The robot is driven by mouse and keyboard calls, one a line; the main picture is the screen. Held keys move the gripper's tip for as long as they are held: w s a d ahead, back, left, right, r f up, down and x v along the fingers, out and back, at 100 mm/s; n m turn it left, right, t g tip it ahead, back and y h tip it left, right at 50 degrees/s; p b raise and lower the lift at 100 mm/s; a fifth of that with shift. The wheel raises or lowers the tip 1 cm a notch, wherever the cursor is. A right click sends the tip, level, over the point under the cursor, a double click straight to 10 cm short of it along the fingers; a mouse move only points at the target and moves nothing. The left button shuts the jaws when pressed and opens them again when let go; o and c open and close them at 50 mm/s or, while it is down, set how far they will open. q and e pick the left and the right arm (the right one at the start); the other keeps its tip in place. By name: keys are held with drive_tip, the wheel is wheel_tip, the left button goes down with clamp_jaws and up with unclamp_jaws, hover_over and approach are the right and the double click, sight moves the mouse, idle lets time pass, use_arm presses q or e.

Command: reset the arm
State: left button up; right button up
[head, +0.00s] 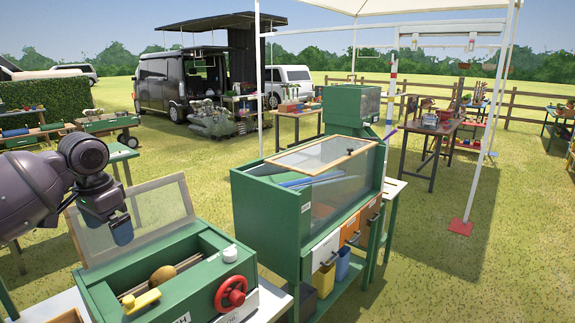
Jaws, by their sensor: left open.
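My left gripper (118,232) hangs in the air at the left, its bluish fingertips pointing down. It is in front of a mesh panel and above a green box (95,292). I see nothing held in it; the fingers overlap in this view. My left arm comes in from the left edge. My right gripper is not in view.
The green box holds a brown roundish object (163,275); a yellow handle (141,300) and red handwheel (231,292) are on it. A mesh panel (160,207) stands behind. A larger green cabinet (262,222) is to the right. Grass lies beyond.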

use_arm(q)
drive_tip(key=s+d+f+h, duration=0.1)
drive_tip(key=s+d+f, duration=0.35)
drive_tip(key=f, duration=0.35)
drive_tip(key=s+d+f+m+t, duration=0.1)
drive_tip(key=s+d+f, duration=0.35)
drive_tip(key=f, duration=0.35)
drive_tip(key=s+d+f+h, duration=0.1)
drive_tip(key=s+d+f, duration=0.2)
drive_tip(key=s+f, duration=0.4)
drive_tip(key=s+a+f+n+t+y, duration=0.25)
drive_tip(key=s+n, duration=0.35)
drive_tip(key=s, duration=1.2)
drive_tip(key=w+f+t+b, duration=0.3)
drive_tip(key=f+b, duration=0.2)
drive_tip(key=f, duration=0.6)
drive_tip(key=w+f+t+b, duration=0.3)
drive_tip(key=f+b, duration=0.2)
drive_tip(key=f, duration=0.6)
drive_tip(key=shift+w+m, duration=0.25)
drive_tip(key=shift+m, duration=0.05)
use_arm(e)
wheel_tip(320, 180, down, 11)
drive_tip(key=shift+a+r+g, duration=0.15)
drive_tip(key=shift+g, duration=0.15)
use_arm(q)
drive_tip(key=shift+t, duration=0.25)
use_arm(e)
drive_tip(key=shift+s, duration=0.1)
